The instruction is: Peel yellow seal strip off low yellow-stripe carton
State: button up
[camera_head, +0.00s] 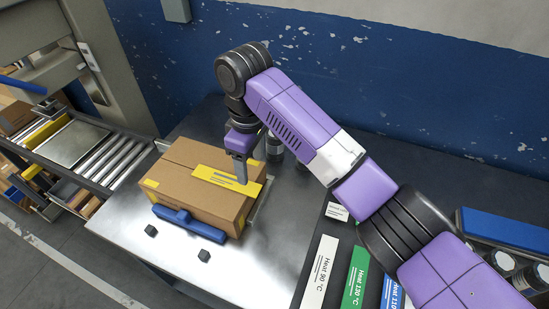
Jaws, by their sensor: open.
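A low brown carton (183,195) sits on the metal table with small yellow marks near its corners. A yellow seal strip (225,180) with dark print lies on its top and reaches toward the right edge. My gripper (241,178) points down at the strip's right half, its fingertips at or just above the strip. The jaws are open; the gap between the fingers is hard to see from this angle. Whether they touch the strip cannot be told.
A blue bar (188,223) stands along the carton's front side. Two small dark blocks lie on the bare metal (165,265) in front. A roller conveyor (90,150) is at left. Heat label cards (354,280) lie at right. Dark cylinders (274,148) stand behind my gripper, before the blue wall.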

aim_at(256, 190)
jog(key=shift+s+d, duration=0.45)
jog(key=shift+d, duration=0.05)
notch_tip(256, 190, down, 5)
jog(key=b, duration=0.5)
jog(key=shift+a+f, duration=0.1)
jog(key=shift+f, duration=0.05)
jog(key=shift+f+b, duration=0.3)
jog(key=shift+f, duration=1.55)
grip_shut()
jog(key=shift+r+p, duration=2.55)
notch_tip(256, 190, up, 6)
jog(key=p, duration=0.6)
